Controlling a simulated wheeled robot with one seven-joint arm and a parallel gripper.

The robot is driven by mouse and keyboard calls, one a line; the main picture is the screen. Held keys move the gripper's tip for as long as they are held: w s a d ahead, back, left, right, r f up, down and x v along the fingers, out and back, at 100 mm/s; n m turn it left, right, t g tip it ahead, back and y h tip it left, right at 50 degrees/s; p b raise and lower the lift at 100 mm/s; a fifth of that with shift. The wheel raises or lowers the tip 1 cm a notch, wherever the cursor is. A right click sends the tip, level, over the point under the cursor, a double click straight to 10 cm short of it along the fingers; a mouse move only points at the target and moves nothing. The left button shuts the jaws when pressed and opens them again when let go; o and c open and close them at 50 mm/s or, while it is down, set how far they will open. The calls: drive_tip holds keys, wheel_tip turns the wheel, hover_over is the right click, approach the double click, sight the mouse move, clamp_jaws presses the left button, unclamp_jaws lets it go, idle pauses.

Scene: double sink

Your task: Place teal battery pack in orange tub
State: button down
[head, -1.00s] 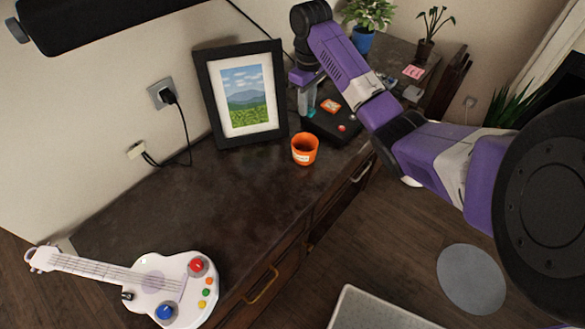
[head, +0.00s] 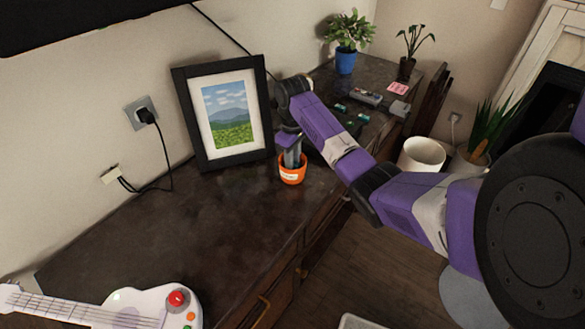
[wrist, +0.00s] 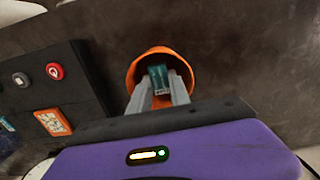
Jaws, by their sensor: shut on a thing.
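The orange tub (head: 292,174) stands on the dark wooden surface in front of the picture frame. It has a small white label. My gripper (head: 292,158) points down over the tub's mouth, and the fingertips look to be at or inside the rim. In the wrist view, the gripper (wrist: 160,95) is shut on the teal battery pack (wrist: 158,73), which shows between the fingertips against the inside of the orange tub (wrist: 186,64). How deep the pack sits is not clear. The head view does not show the pack clearly.
A black-framed picture (head: 229,112) stands just behind the tub. A black panel with a red button (wrist: 54,71) lies beside it. A white toy guitar (head: 150,306) lies at the near left. The surface between guitar and tub is clear.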

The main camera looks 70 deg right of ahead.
drive_tip(key=shift+f, duration=1.9)
drive_tip(key=shift+f, duration=0.15)
drive_tip(key=c, duration=1.5)
unclamp_jaws()
wheel_tip(320, 180, up, 12)
drive_tip(key=shift+r+p, duration=0.2)
drive_tip(key=shift+p, duration=0.15)
drive_tip(key=shift+s+f, duration=0.1)
